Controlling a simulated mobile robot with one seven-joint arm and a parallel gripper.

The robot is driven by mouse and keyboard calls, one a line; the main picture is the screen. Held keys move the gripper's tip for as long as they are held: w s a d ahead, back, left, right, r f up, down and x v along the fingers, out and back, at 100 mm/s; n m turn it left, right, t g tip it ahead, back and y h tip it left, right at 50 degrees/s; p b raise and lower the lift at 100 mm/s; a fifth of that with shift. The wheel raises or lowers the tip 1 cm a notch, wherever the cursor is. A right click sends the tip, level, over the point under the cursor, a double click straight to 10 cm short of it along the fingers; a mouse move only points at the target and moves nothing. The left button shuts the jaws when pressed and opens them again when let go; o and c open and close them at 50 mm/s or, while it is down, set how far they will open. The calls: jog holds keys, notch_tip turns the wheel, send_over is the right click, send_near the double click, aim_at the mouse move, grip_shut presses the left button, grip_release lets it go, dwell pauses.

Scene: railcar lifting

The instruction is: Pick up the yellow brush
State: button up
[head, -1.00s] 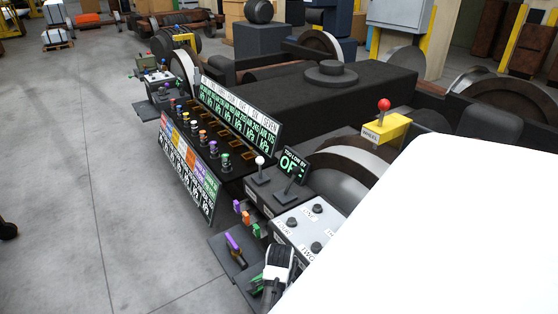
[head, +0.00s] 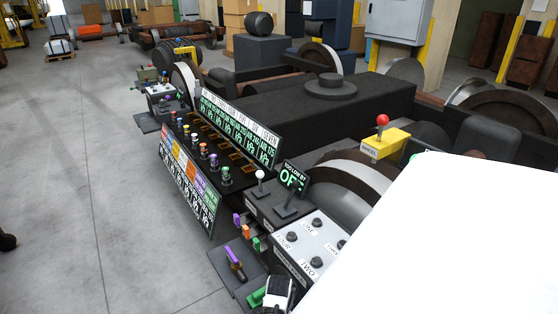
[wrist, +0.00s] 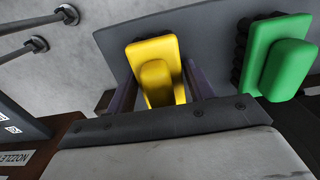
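The yellow brush (wrist: 157,65) lies on a dark grey tray (wrist: 215,52) in the wrist view. My gripper (wrist: 160,85) has one dark finger on each side of it, and the fingers stand apart. I see a narrow gap beside the brush and no clear contact. In the head view my gripper (head: 278,291) is low at the bottom edge, and the yellow brush is hidden there. A green brush (wrist: 278,58) lies to the right of the yellow one; a green piece also shows beside my gripper in the head view (head: 257,297).
A purple-handled brush (head: 235,262) lies on a dark tray to the left. A grey button box (head: 310,245) and a lever console (head: 268,200) stand close behind my gripper.

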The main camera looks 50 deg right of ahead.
jog(key=c, duration=0.7)
jog(key=shift+r, duration=0.1)
notch_tip(320, 180, up, 11)
jog(key=shift+d+f+b, duration=0.1)
jog(key=shift+b, duration=0.4)
jog(key=shift+r+p, duration=3.8)
jog(key=shift+r, duration=0.75)
